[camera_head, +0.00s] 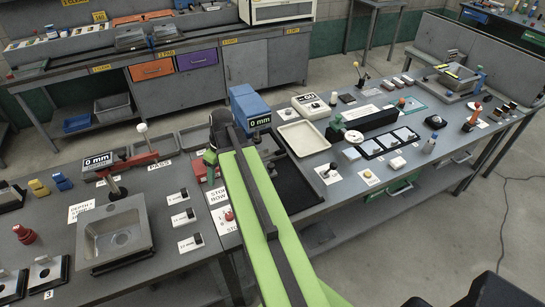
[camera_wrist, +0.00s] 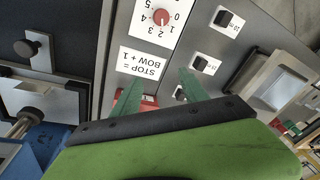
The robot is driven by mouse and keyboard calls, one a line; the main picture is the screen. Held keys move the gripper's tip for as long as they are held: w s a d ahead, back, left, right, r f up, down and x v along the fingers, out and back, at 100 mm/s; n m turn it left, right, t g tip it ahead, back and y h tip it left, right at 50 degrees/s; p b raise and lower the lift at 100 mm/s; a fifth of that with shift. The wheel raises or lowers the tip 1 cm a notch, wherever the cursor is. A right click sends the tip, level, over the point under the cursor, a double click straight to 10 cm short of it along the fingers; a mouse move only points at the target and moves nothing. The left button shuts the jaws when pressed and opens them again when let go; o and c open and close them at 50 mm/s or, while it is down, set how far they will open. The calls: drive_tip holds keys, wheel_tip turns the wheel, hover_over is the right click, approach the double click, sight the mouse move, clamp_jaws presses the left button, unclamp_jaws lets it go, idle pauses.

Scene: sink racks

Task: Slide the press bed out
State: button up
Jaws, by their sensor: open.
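A blue press (camera_head: 250,104) with a "0 mm" display stands beyond my arm in the head view. A dark flat bed or tray (camera_head: 292,186) lies in front of it, partly hidden by my green arm; I cannot tell how far out it sits. My gripper (camera_wrist: 158,78) is open. Its green fingers point over a red part (camera_wrist: 150,101), which lies partly between them. I see no contact.
A "STOP = BOW + 1" card (camera_wrist: 143,64) and a red-knob dial (camera_wrist: 160,17) lie beyond the fingertips. Black switches on white plates (camera_head: 183,217) are to the left. A cream tray (camera_head: 303,138) is right of the press.

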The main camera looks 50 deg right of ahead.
drive_tip(key=s+d+r+n+t+p, duration=0.1)
drive_tip(key=s+d+r, duration=0.1)
drive_tip(key=d, duration=0.6)
drive_tip(key=s+d+r+p, duration=0.2)
drive_tip(key=d+r, duration=0.1)
drive_tip(key=d, duration=0.5)
drive_tip(key=n+t+p, duration=0.1)
drive_tip(key=t, duration=0.1)
approach(271, 165)
drive_tip(key=b+x, duration=0.8)
drive_tip(key=b, duration=0.8)
drive_tip(key=shift+w+f, duration=0.15)
drive_tip(key=shift+f, duration=0.1)
clamp_jaws()
